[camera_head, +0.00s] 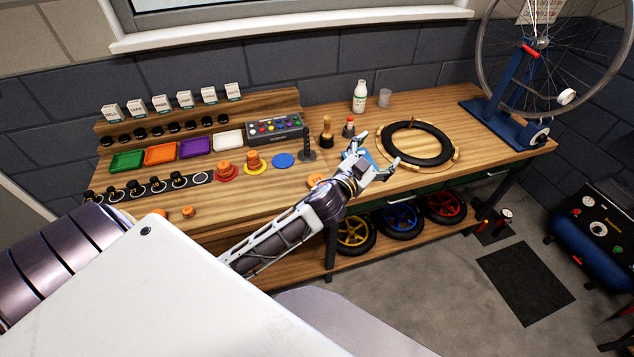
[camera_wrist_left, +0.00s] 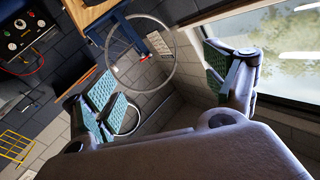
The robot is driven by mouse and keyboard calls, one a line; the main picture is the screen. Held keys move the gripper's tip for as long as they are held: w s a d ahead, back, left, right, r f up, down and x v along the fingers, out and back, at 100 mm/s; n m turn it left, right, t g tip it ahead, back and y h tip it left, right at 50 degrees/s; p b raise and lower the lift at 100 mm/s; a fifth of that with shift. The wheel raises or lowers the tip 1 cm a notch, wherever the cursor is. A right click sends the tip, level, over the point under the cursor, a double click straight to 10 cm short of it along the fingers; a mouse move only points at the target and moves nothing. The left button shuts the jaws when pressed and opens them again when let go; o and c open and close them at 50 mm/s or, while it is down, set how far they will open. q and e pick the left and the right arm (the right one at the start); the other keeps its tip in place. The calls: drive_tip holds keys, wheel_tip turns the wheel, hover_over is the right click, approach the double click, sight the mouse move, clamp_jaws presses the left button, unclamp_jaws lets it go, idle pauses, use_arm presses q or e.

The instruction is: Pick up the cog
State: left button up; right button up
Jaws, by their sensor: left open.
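My left gripper (camera_head: 378,158) is open and empty above the front of the wooden bench, left of the black tyre ring. In the left wrist view its two fingers (camera_wrist_left: 165,85) are spread wide with nothing between them. I cannot tell for sure which piece is the cog. Small orange round pieces lie on the bench: one (camera_head: 188,211) near the front edge, another (camera_head: 315,179) beside my left arm, partly hidden. Orange stacked pieces stand on a red disc (camera_head: 226,178) and a yellow disc (camera_head: 256,170). My right gripper is not in view.
A black tyre (camera_head: 418,144) lies on the bench. A white bottle (camera_head: 359,97), a wooden-handled tool (camera_head: 327,133) and a blue disc (camera_head: 283,160) stand or lie nearby. Coloured trays (camera_head: 195,148) are at the left. A wheel stand (camera_head: 520,100) occupies the right end.

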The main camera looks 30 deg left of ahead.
use_arm(q)
drive_tip(key=d+r+m+g+h, duration=0.1)
drive_tip(key=d+r+m+h, duration=0.9)
drive_tip(key=m+h, duration=0.15)
drive_tip(key=s+d+f+m+g+h, duration=0.3)
drive_tip(key=s+d+m+g+h, duration=0.15)
drive_tip(key=m+g, duration=0.55)
drive_tip(key=a+f+g+y, duration=0.6)
drive_tip(key=a+f+y, duration=0.4)
drive_tip(key=a, duration=0.1)
drive_tip(key=a+r+n+g+y, duration=0.1)
drive_tip(key=a+n+y, duration=0.3)
drive_tip(key=a, duration=1.6)
drive_tip(key=y, duration=0.4)
drive_tip(key=shift+r, duration=0.15)
